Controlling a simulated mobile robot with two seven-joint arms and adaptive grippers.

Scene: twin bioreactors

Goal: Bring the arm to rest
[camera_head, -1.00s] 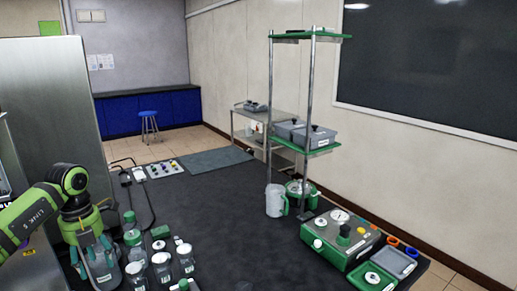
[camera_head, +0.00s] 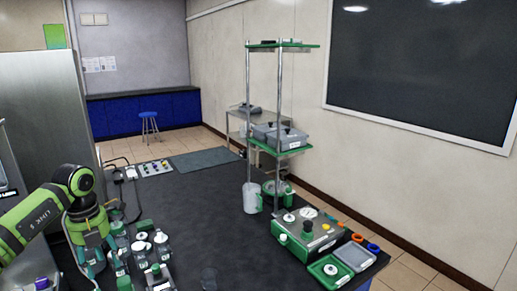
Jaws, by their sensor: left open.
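My left arm comes in from the left edge in green and black. Its gripper (camera_head: 98,262) points down at the left side of the dark bench (camera_head: 215,235), and its fingers are apart. It is close beside a group of bottles and jars. A jar with a white lid (camera_head: 162,243) stands just right of it, and a green-capped bottle (camera_head: 120,234) stands partly behind it. I cannot tell whether the fingers touch any glass. My right gripper is not in the picture.
A green instrument box (camera_head: 306,236) and a green tray (camera_head: 329,271) sit at the bench's right side. A tall shelf rack (camera_head: 279,110) rises behind, with a white jug (camera_head: 252,197) at its foot. The bench middle is mostly clear. A blue stool (camera_head: 149,117) stands far back.

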